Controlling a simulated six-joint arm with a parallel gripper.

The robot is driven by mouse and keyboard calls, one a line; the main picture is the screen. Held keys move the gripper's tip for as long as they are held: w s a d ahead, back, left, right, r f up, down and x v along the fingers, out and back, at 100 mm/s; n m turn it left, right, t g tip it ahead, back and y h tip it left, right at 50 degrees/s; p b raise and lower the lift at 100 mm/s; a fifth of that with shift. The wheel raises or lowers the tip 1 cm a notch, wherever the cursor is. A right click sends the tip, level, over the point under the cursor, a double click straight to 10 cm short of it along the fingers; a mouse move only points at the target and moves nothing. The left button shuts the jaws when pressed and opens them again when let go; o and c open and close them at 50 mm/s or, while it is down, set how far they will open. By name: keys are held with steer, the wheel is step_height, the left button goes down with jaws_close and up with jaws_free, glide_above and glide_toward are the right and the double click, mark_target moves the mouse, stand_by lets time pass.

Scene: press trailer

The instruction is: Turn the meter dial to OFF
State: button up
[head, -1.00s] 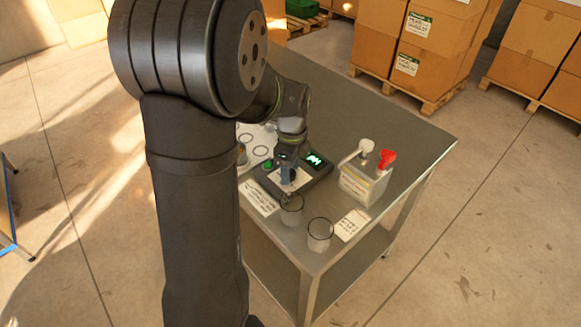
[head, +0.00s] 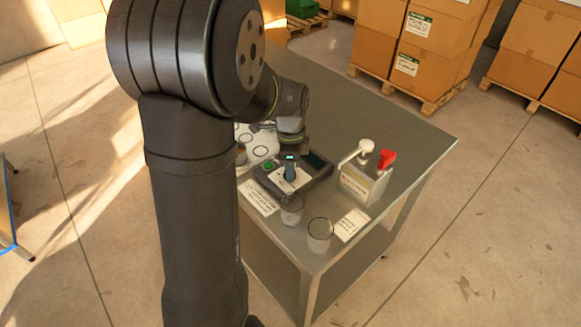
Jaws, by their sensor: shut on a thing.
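The meter (head: 316,182) is a dark, flat box on the steel table, with a pale dial plate (head: 282,184) on top. A green button (head: 268,166) sits at its left, and its display (head: 317,160) at the back right looks dark. My gripper (head: 290,175) points down over the pale plate, shut on the dial. The fingers cover the dial, so its pointer and the setting it points at cannot be read.
A white tray with rings (head: 262,140) lies behind left. The table's back right is clear.

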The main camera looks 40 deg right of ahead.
steer(key=n, duration=0.5)
steer(key=shift+w+n, duration=0.1)
steer(key=shift+n, duration=0.2)
steer(key=n, duration=0.4)
steer(key=shift+a, duration=0.1)
steer(key=n, duration=0.5)
steer(key=shift+n+h, duration=0.4)
steer(key=n, duration=0.4)
steer(key=shift+n, duration=0.3)
steer(key=o, duration=1)
